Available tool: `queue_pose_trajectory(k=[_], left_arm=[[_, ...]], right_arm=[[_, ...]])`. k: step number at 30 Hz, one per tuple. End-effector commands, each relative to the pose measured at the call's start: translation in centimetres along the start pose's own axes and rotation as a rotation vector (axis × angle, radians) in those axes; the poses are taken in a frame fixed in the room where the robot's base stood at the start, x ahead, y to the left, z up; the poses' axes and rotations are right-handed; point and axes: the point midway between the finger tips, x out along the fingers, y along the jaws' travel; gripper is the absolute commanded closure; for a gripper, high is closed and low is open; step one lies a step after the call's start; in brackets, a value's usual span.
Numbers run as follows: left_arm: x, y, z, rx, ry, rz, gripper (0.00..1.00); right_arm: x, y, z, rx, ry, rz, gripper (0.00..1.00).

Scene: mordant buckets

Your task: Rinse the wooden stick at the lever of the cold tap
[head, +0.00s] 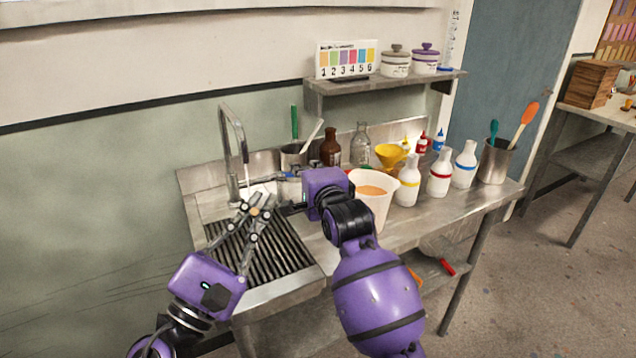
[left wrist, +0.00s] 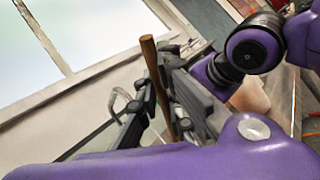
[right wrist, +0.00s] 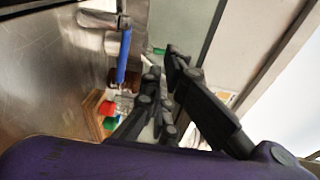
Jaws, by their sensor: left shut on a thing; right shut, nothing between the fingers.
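My left gripper (head: 256,208) is shut on the brown wooden stick (left wrist: 154,72), above the ribbed drainboard near the sink. In the head view only a small tan end of the stick (head: 254,212) shows between the fingers. The tall metal tap (head: 231,150) stands behind it, with its spout (head: 244,158) bent down over the sink. A blue lever (left wrist: 0,0) cannot be made out in the left wrist view. In the right wrist view a blue lever (right wrist: 124,56) sticks out from a metal tap body (right wrist: 98,19). My right gripper (right wrist: 160,76) is shut and empty, apart from that lever.
A white bucket (head: 381,214) with orange liquid stands beside my right forearm. A shelf (head: 385,84) hangs above. The drainboard (head: 265,255) is clear.

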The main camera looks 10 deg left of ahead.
Motion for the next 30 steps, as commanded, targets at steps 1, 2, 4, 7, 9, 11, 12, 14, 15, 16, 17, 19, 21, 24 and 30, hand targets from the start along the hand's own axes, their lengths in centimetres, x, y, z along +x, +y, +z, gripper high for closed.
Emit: queue_pose_trajectory(k=[1, 2, 4, 7, 9, 11, 12, 14, 15, 16, 17, 19, 21, 24, 30], left_arm=[[0.0, 0.0, 0.0, 0.000, 0.000, 0.000, 1.00], [0.0, 0.0, 0.0, 0.000, 0.000, 0.000, 1.00], [0.0, 0.0, 0.0, 0.000, 0.000, 0.000, 1.00], [0.0, 0.0, 0.0, 0.000, 0.000, 0.000, 1.00], [0.0, 0.0, 0.0, 0.000, 0.000, 0.000, 1.00], [0.0, 0.0, 0.0, 0.000, 0.000, 0.000, 1.00], [0.0, 0.0, 0.0, 0.000, 0.000, 0.000, 1.00], [0.0, 0.0, 0.0, 0.000, 0.000, 0.000, 1.00], [0.0, 0.0, 0.0, 0.000, 0.000, 0.000, 1.00], [0.0, 0.0, 0.0, 0.000, 0.000, 0.000, 1.00], [0.0, 0.0, 0.0, 0.000, 0.000, 0.000, 1.00], [0.0, 0.0, 0.0, 0.000, 0.000, 0.000, 1.00], [0.0, 0.0, 0.0, 0.000, 0.000, 0.000, 1.00], [0.0, 0.0, 0.0, 0.000, 0.000, 0.000, 1.00], [0.0, 0.0, 0.0, 0.000, 0.000, 0.000, 1.00]], right_arm=[[0.3, -2.7, 1.7, -0.021, -0.007, -0.001, 1.00], [0.4, -3.5, 2.5, -0.030, -0.002, 0.023, 1.00], [0.3, -4.4, 3.4, -0.038, 0.027, 0.089, 1.00], [-0.4, -4.8, 3.8, -0.030, 0.092, 0.191, 1.00], [-1.2, -4.6, 3.6, -0.015, 0.150, 0.263, 1.00], [-2.0, -4.1, 3.2, 0.006, 0.204, 0.322, 1.00], [-2.6, -3.6, 2.8, 0.021, 0.240, 0.360, 1.00], [-3.5, -2.6, 2.1, 0.044, 0.291, 0.411, 1.00], [-4.1, -2.0, 1.7, 0.059, 0.320, 0.441, 1.00], [-4.4, -1.6, 1.3, 0.070, 0.341, 0.460, 1.00], [-4.8, -1.2, 1.0, 0.080, 0.359, 0.477, 1.00], [-5.4, -0.5, 0.6, 0.100, 0.389, 0.507, 1.00], [-5.6, -0.1, 0.3, 0.114, 0.407, 0.524, 1.00], [-5.2, 0.4, 0.0, 0.124, 0.414, 0.530, 1.00], [-2.5, 2.2, -1.3, 0.122, 0.416, 0.532, 1.00]])
